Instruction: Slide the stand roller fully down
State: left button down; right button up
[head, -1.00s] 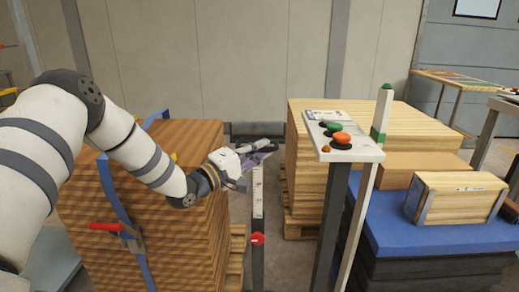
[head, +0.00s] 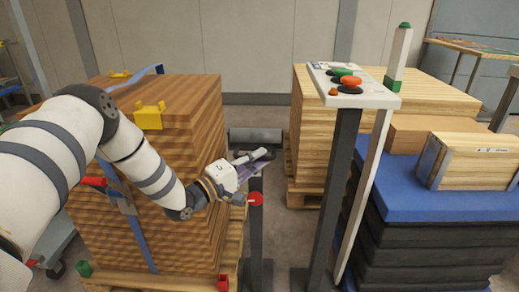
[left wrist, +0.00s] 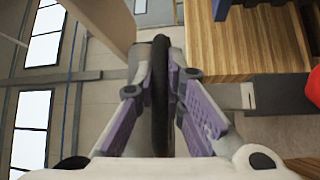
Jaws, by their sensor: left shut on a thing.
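The stand roller's dark grey cylinder (head: 255,136) sits low, just above the red knob (head: 256,199) on its dark post (head: 256,232). The white scale strip of the post does not show now; my gripper covers the area just under the roller. My left gripper (head: 254,162) is at the top of the post, just in front of the roller. In the left wrist view its purple-padded fingers are shut on a dark upright bar (left wrist: 160,95). The red knob shows at that view's right edge (left wrist: 313,86). My right gripper is out of view.
A stack of brown boards (head: 170,190) on a pallet stands left, beneath my arm. A control panel (head: 372,99) on a dark post and a pale board stack (head: 390,78) stand right. Floor shows between the stacks.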

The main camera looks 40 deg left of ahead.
pick_arm(q)
jog(key=shift+s+f, duration=0.1)
jog(key=shift+f, duration=0.55)
jog(key=c, duration=1.7)
grip_release()
jog(key=shift+o, duration=0.2)
jog(key=v, duration=1.2)
